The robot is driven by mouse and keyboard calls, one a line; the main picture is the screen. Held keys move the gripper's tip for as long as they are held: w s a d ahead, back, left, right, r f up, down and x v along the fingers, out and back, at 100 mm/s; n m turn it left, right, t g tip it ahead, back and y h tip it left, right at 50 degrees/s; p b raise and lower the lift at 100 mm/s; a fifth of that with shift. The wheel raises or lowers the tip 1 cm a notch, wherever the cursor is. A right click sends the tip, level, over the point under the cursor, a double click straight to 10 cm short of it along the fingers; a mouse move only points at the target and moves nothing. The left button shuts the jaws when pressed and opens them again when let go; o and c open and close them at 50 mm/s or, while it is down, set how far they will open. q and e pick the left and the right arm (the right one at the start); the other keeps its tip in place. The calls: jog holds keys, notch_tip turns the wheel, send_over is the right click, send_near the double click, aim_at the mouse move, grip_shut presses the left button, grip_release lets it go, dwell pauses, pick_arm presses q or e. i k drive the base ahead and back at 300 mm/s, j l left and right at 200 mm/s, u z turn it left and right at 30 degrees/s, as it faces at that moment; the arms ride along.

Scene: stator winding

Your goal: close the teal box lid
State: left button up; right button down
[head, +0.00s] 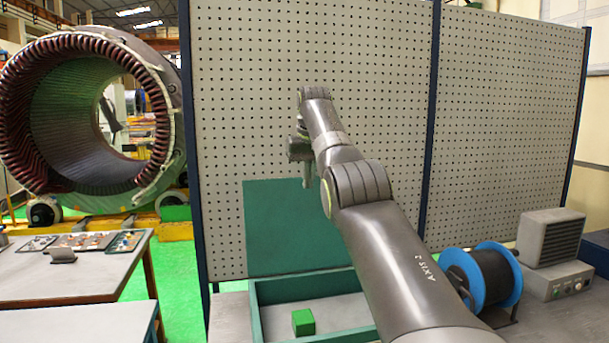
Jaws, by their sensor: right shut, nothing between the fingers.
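The teal box (256,312) stands on the bench at the bottom centre, open at the top. Its teal lid (280,232) stands upright at the back of the box, in front of the pegboard. A green cube (303,322) lies inside the box. My right arm reaches up across the picture and hides the right part of the box and lid. My right gripper (308,184) points down, shut and empty, and overlaps the lid's upper edge in the picture. I cannot tell whether it touches the lid. My left gripper is not in view.
A perforated board (310,60) stands behind the bench. A blue-flanged spool (490,275) and a grey device with a grille (548,245) are on the bench at right. A side table (75,275) with small parts and a large stator (90,120) are at left.

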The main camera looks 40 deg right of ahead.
aim_at(288, 228)
jog(key=i+l, duration=0.9)
jog(key=l, duration=0.25)
